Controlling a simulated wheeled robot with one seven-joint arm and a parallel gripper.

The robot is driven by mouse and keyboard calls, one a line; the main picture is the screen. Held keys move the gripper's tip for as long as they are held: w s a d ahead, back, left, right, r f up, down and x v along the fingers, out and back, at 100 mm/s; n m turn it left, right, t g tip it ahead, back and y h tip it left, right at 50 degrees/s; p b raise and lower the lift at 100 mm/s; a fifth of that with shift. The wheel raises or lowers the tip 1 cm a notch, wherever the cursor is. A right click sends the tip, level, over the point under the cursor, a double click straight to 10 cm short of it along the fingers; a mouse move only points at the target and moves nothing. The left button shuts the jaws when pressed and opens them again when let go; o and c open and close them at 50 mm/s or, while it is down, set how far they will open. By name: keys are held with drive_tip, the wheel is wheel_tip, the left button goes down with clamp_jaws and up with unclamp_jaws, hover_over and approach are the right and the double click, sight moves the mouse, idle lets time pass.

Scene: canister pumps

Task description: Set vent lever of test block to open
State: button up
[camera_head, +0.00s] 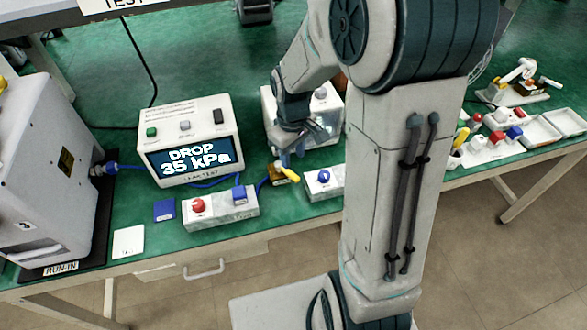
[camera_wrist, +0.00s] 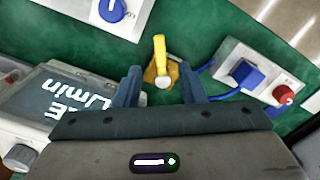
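The test block (camera_wrist: 151,76) is a small brass-coloured block on the green bench with a yellow vent lever (camera_wrist: 159,50) on top. In the wrist view the lever points up the picture from a pale round pivot, roughly in line with my fingers. In the head view the lever (camera_head: 291,174) shows just below my gripper (camera_head: 288,153), beside the brass block (camera_head: 278,168). In the wrist view my gripper (camera_wrist: 161,76) is open, one finger either side of the pivot end. Nothing is visibly gripped; I cannot tell the height gap.
A leak test box (camera_head: 190,143) reads "DROP 35 kPa". A switch box (camera_head: 221,208) with red and blue controls and a blue-knob box (camera_head: 323,182) flank the block. Blue tubing reaches the block. A machine with a display (camera_wrist: 62,103) stands close to my gripper.

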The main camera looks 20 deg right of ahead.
sight(293, 175)
wheel_tip(293, 175, down, 7)
drive_tip(key=shift+r, duration=0.2)
clamp_jaws()
